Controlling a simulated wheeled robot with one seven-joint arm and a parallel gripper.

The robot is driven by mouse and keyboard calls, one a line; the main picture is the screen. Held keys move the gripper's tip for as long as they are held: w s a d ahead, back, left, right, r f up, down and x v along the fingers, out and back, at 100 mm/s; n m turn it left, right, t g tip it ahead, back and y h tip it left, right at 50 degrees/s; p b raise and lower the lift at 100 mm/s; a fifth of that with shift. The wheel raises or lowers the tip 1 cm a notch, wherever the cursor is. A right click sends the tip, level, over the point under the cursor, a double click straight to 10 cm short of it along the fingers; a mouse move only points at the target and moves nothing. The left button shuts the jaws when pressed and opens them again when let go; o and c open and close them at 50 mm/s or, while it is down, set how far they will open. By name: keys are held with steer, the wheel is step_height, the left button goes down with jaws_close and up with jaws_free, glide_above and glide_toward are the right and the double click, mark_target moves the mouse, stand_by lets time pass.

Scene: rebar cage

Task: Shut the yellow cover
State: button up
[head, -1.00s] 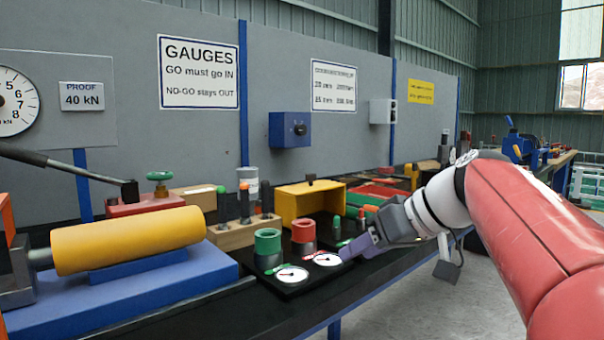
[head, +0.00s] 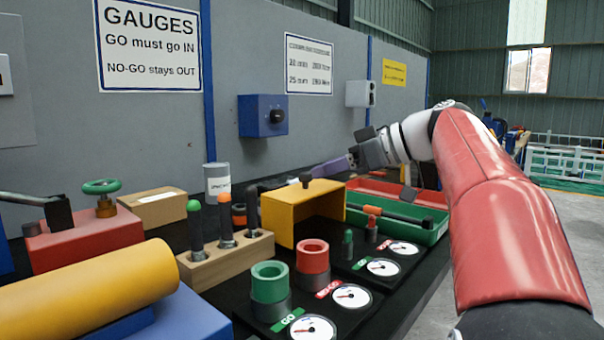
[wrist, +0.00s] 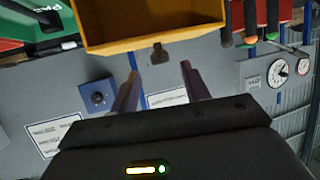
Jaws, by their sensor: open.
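The yellow cover (head: 283,220) is a box-like shell with a black knob (head: 306,180) on top. It stands on the black bench with its hollow side showing. In the wrist view the cover (wrist: 100,48) appears upside down at the top, with the knob (wrist: 158,54) below its edge. My gripper (head: 338,166) is raised, just right of the knob in the head view and apart from it. In the wrist view my gripper (wrist: 160,69) is open, its two fingers apart with nothing between them, and the knob appears between the fingertips.
A wooden block (head: 220,262) with upright tools stands left of the cover. Green (head: 269,283) and red (head: 312,258) ring gauges stand in front. A green tray (head: 425,232) and a red tray (head: 400,192) lie to the right. A grey wall with a blue box (head: 262,116) rises behind.

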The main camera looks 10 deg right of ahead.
mark_target(307, 173)
steer(key=x, duration=0.5)
steer(key=shift+w+a+f, duration=0.15)
steer(key=shift+a+f, duration=0.05)
steer(key=shift+a, duration=0.05)
jaws_close()
